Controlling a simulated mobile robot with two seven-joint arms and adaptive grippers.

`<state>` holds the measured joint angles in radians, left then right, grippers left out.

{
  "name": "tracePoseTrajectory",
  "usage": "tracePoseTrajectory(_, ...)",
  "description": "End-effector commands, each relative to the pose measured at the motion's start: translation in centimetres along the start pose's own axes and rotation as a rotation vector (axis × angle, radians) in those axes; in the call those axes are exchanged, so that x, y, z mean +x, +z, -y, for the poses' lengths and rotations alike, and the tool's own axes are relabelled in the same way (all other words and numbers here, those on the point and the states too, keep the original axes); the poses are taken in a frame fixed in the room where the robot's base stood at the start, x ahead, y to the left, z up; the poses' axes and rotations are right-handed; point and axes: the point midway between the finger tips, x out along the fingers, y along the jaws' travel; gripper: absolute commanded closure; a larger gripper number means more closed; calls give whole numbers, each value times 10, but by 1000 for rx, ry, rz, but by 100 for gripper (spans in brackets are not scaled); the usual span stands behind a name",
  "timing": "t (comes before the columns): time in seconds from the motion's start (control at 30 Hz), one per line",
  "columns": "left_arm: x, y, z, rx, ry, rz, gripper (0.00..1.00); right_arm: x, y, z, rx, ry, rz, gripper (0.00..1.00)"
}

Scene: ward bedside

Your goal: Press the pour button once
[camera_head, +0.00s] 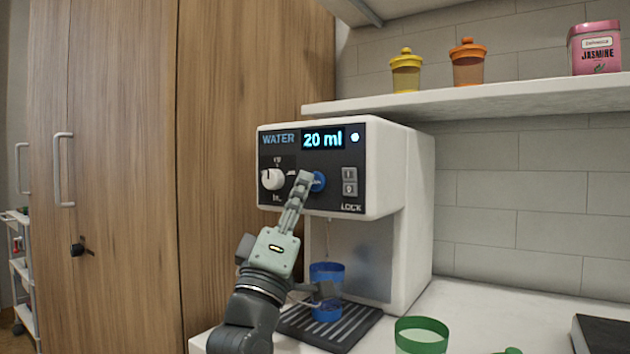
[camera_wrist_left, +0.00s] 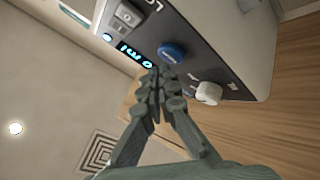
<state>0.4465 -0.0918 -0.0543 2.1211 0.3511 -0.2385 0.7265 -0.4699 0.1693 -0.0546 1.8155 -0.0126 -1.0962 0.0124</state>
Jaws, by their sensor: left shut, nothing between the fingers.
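The white water dispenser (camera_head: 395,170) has a dark front panel whose display (camera_head: 323,139) reads "20 ml". The round blue pour button (camera_head: 319,182) sits on this panel, partly hidden behind my left fingertips. My left gripper (camera_head: 302,180) is shut and empty, its tips pointing up at the panel by the button's left edge. In the left wrist view, the blue button (camera_wrist_left: 171,53) lies just beyond the shut fingertips (camera_wrist_left: 157,78). I cannot tell whether they touch. A blue cup (camera_head: 326,275) stands under the spout on the drip tray (camera_head: 345,332). My right gripper is not in view.
A white dial (camera_head: 273,179) is left of the button and a lock switch (camera_head: 350,181) right of it. A green cup (camera_head: 421,336) stands on the counter in front. Yellow (camera_head: 406,72) and orange (camera_head: 468,64) jars and a pink tin (camera_head: 595,50) stand on the shelf.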

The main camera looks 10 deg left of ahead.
Motion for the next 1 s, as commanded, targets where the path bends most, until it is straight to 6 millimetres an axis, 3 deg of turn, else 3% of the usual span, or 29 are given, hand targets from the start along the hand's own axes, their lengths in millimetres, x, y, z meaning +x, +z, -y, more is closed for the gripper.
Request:
tracePoseTrajectory(0.37, -3, -2, -2, 0, 0, 0, 100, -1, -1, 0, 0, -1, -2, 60)
tracePoseTrajectory(1.0, -36, -26, -26, 0, 0, 0, 100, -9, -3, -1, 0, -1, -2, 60)
